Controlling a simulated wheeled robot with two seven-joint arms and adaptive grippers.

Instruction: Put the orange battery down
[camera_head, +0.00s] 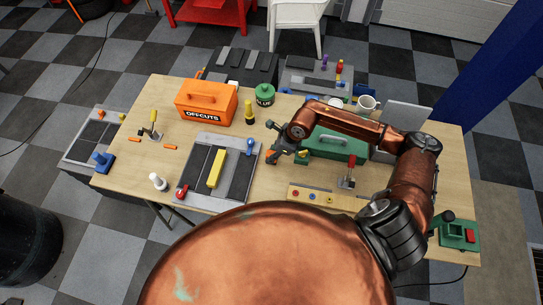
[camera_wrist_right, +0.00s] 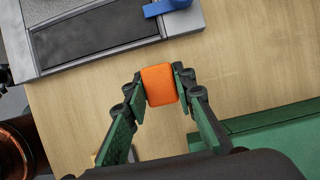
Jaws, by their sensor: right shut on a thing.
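The orange battery (camera_wrist_right: 159,85) is a small rounded block in the right wrist view. My right gripper (camera_wrist_right: 160,88) is shut on it, with a green-padded finger on either side. The wooden tabletop (camera_wrist_right: 235,55) shows around the battery; I cannot tell whether they touch. My left gripper is not in view.
The grey tray (camera_head: 235,143) with dark panels, a yellow bar (camera_head: 215,168) and a blue handle (camera_head: 250,146) lies left of the gripper. The green case (camera_head: 335,147) is to its right. A green glue tin (camera_head: 264,95) and orange offcuts box (camera_head: 206,104) stand behind.

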